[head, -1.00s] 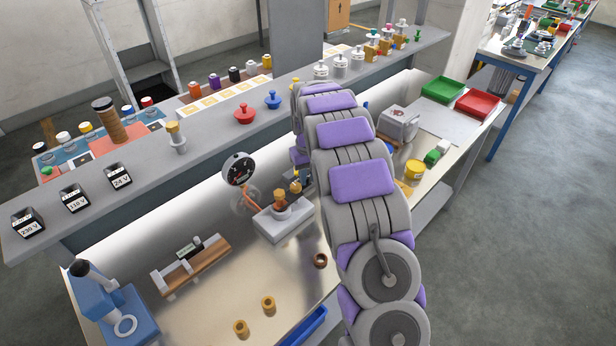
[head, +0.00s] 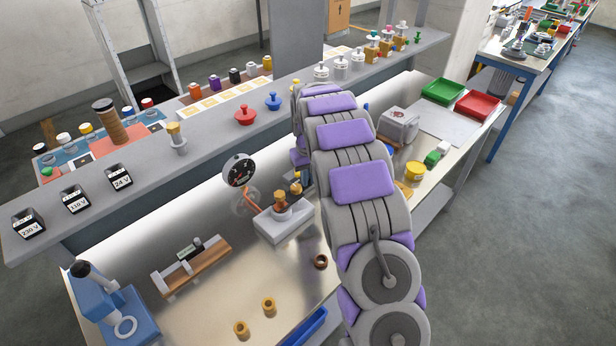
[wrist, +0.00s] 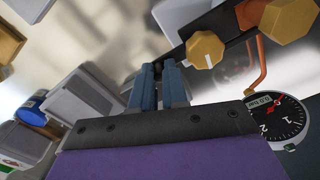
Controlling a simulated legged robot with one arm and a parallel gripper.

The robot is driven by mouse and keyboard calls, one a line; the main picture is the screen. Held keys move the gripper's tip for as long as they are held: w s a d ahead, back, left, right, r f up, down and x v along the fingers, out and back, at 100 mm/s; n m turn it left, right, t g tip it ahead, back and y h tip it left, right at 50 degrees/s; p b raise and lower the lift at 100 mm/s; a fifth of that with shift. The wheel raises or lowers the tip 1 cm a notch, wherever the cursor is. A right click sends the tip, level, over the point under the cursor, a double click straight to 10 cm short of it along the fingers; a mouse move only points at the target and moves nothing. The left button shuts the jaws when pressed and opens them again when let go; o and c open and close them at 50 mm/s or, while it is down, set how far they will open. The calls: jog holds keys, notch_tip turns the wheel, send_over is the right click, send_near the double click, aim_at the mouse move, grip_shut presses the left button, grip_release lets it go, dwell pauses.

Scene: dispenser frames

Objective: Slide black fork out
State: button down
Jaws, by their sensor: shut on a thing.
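My gripper (wrist: 160,88) shows in the wrist view with its two blue-grey fingers close together. They are shut on the near end of the black fork (wrist: 218,22), a dark flat bar that runs up and right. The fork passes beside a yellow-brown hexagonal knob (wrist: 205,50) and a second brass-coloured knob (wrist: 288,20). Its far end is hidden by these fittings. In the head view the brass fitting (head: 282,203) stands on a light grey block (head: 285,224); my arm hides the gripper and the fork there.
A round dial gauge (wrist: 280,118) is close to the right of my gripper; it also shows in the head view (head: 239,170). A grey box (head: 398,125) and a yellow jar (head: 414,171) stand right of my arm.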

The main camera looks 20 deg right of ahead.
jog(key=d, duration=0.1)
jog(key=w+d+p, duration=0.1)
jog(key=d, duration=0.1)
jog(key=w+d+p, duration=0.1)
jog(key=shift+d, duration=0.15)
jog(key=c, duration=1.5)
grip_release()
jog(key=shift+o, duration=0.4)
jog(key=shift+d, duration=0.3)
jog(key=shift+s+a, duration=0.1)
jog(key=shift+a, duration=0.1)
notch_tip(320, 180, up, 17)
jog(key=p, duration=0.3)
jog(key=shift+r, duration=0.2)
